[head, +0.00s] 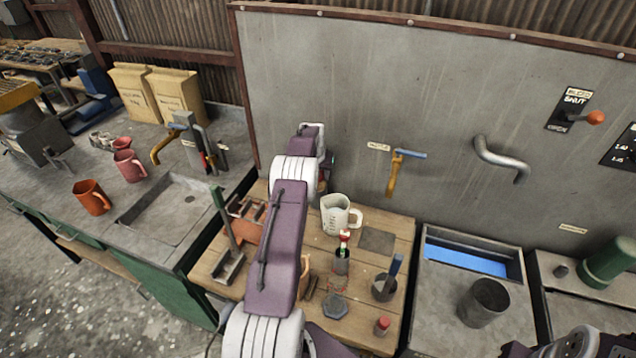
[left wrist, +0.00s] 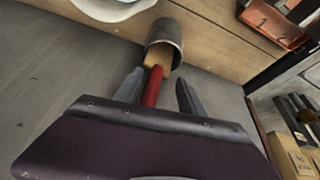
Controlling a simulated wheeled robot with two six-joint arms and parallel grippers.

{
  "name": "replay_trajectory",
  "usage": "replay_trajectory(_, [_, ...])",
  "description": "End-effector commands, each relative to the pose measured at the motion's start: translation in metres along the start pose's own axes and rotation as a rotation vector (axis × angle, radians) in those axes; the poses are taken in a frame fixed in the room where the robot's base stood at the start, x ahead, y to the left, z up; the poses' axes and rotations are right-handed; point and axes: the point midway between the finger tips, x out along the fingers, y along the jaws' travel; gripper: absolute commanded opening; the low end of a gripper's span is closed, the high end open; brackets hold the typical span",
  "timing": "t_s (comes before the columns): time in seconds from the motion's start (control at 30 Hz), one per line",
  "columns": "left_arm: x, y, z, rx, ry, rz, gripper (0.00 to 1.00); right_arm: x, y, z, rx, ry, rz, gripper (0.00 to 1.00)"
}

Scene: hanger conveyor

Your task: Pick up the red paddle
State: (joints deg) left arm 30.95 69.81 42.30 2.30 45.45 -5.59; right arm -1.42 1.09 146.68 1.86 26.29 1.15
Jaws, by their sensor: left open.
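The red paddle shows in the left wrist view as a red handle (left wrist: 153,86) with a tan part (left wrist: 156,61) below it, standing in a grey cylindrical cup (left wrist: 165,35). My left gripper (left wrist: 160,78) is open, with one finger on each side of the red handle. The handle lies nearer the left finger in that view; whether it touches is unclear. In the head view my left arm reaches over the wooden table to its back, near the wall, and hides this cup. I cannot make out the left fingertips there. My right gripper is not in view.
A white jug (head: 335,217) stands right of my left arm. Another cup (head: 340,262) and a pot with a blue-handled tool (head: 384,288) stand in front of it. An orange rack (head: 244,214) is left of the arm. The grey wall (head: 350,90) rises close behind.

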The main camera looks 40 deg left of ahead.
Motion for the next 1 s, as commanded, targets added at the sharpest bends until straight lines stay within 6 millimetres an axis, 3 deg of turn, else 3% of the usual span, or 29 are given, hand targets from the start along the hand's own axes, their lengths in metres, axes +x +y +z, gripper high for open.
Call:
replay_trajectory(0.3, [0.001,0.0,0.001,0.0,0.0,0.0,0.44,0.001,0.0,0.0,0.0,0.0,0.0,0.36])
replay_trajectory(0.47, [0.001,0.0,0.001,0.0,0.0,0.0,0.0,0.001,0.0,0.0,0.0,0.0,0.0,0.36])
replay_trajectory(0.77, [0.0,-0.001,0.0,-0.001,0.001,-0.001,0.0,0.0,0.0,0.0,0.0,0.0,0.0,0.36])
replay_trajectory(1.0, [-0.019,-0.001,-0.01,-0.001,0.007,-0.001,0.0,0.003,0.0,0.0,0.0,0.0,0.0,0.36])
